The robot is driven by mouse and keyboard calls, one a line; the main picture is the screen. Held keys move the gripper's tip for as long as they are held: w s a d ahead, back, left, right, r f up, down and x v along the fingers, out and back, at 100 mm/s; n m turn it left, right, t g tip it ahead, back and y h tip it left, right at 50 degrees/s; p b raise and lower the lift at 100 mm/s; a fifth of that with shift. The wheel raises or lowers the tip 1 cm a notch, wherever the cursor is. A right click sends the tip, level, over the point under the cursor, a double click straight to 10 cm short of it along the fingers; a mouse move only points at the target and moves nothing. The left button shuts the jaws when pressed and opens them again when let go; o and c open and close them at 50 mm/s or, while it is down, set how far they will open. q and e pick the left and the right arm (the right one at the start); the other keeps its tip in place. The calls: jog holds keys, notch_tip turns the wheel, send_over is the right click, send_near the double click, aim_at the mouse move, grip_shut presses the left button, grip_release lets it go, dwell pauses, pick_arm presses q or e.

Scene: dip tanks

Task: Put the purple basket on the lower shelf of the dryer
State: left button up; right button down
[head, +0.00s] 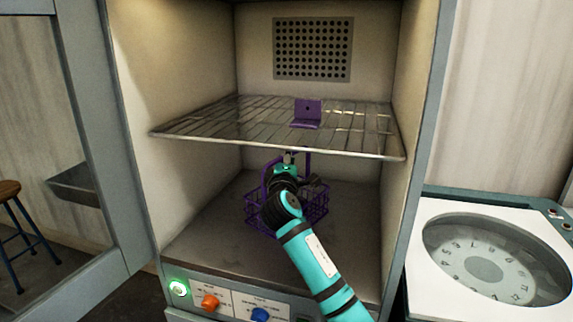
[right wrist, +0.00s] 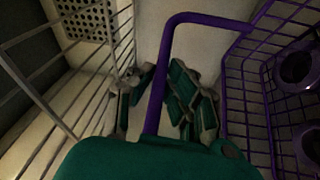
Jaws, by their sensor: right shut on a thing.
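The dryer (head: 424,110) stands open in front of me, with a wire rack (head: 190,124) above and a flat lower shelf (head: 205,238) below. The purple basket (head: 318,212) is in the lower compartment, under the rack. My right gripper (head: 289,160) is shut on its tall handle. In the right wrist view the handle passes between the fingers (right wrist: 160,88), and the basket's wire side (right wrist: 246,95) is at the right. My arm hides part of the basket. I cannot tell whether its bottom touches the lower shelf. My left gripper is not in view.
A small purple L-shaped piece (head: 307,113) sits on the wire rack. Dark round parts (right wrist: 298,68) lie in the basket. The open door (head: 95,130) is at left. A round-dialled machine (head: 490,262) stands at right. The lower shelf is clear around the basket.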

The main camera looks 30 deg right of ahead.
jog(key=shift+s+r, duration=0.1)
jog(key=shift+r, duration=0.1)
jog(key=c, duration=1.7)
grip_release()
jog(key=shift+f, duration=0.25)
jog(key=shift+c, duration=0.2)
jog(key=o, duration=0.4)
jog(key=p+v, duration=0.2)
jog(key=v, duration=1)
jog(key=shift+r, duration=0.15)
